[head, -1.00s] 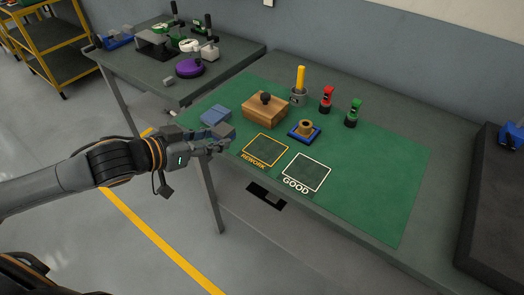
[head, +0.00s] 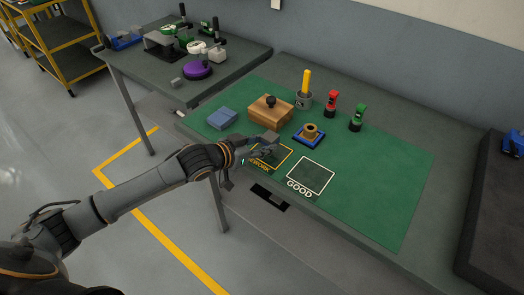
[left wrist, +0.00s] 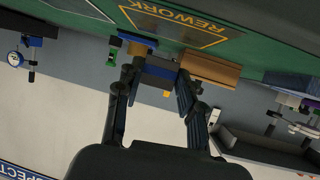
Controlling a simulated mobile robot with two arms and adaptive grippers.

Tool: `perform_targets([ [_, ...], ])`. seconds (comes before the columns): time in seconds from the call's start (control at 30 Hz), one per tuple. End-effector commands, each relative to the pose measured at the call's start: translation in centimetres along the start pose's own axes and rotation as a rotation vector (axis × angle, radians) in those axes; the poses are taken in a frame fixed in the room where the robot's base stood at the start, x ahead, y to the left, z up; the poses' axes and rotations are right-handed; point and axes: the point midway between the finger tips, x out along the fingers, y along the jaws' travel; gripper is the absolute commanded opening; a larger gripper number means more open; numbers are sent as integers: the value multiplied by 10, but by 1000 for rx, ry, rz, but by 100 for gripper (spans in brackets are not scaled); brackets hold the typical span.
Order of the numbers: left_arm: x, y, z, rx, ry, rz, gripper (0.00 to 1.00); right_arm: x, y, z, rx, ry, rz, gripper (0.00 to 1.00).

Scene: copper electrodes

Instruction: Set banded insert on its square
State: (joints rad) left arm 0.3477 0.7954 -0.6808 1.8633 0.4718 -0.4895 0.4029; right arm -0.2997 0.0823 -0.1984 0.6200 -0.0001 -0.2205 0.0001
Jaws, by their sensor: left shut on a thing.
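My left gripper (head: 262,146) is shut on a dark grey block, the insert (left wrist: 158,66), with a blue band. In the left wrist view the insert sits between the two fingers (left wrist: 157,95). In the head view the gripper is over the left part of the orange-outlined REWORK square (head: 283,163) and hides part of it and its lettering; the height above the mat is hard to tell. The REWORK square also shows in the left wrist view (left wrist: 175,22). The white-outlined GOOD square (head: 311,175) is empty, to the right. My right gripper is not in view.
On the green mat (head: 375,190) stand a wooden block with a dark knob (head: 270,108), a copper ring on a blue base (head: 309,134), a blue block (head: 222,118), a cup with a yellow handle (head: 304,99), and red (head: 331,103) and green (head: 357,117) items. The mat's right side is clear.

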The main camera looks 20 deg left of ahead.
Motion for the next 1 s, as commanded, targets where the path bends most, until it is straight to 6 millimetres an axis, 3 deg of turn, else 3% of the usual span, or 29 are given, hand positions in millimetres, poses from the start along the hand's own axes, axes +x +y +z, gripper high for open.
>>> perform_targets([
  [0.23, 14, 0, 25, -1, 2, 0, 1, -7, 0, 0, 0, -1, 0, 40],
  [0.63, 16, 0, 31, -1, 3, 0, 1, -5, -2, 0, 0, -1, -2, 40],
  [0.67, 16, 0, 32, -2, -1, -1, 44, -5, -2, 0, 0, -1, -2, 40],
  [0.73, 16, 0, 32, -2, -1, -1, 59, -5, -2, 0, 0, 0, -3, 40],
  [1.0, 15, 0, 32, -2, -2, -1, 61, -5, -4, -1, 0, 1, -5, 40],
])
